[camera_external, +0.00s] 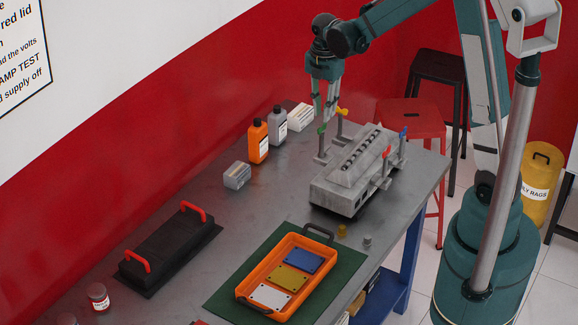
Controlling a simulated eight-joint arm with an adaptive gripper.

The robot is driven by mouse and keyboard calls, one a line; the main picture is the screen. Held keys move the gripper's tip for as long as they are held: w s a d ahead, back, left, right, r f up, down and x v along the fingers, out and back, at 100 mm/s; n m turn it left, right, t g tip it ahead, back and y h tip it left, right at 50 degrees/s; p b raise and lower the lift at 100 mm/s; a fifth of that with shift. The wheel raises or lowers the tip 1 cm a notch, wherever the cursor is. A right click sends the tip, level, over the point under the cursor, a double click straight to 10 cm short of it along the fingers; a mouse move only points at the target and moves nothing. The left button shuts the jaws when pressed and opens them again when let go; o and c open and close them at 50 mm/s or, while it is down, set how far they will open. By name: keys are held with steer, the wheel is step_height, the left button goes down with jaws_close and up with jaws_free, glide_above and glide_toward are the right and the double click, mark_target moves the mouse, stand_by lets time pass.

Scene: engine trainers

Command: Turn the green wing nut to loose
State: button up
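The grey engine trainer (345,190) stands on the grey workbench at the right. The green wing nut (321,130) shows at its far left corner, on top of an upright post. My gripper (326,120) points down just above and beside the green wing nut, with its fingertips very near it. Whether they touch it cannot be told. The two fingers look close together, and their gap is too small to judge. A red wing nut (387,153) and a blue wing nut (403,132) sit on the right side.
An orange bottle (258,143), a grey bottle (277,126) and small boxes stand left of the trainer. An orange tray (244,288) with coloured plates lies on a green mat (345,270) in front. A black lid with red handles (170,250) lies at left.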

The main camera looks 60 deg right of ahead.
mark_target(323, 125)
steer(key=shift+f, duration=2.45)
steer(key=shift+c, duration=0.2)
jaws_close()
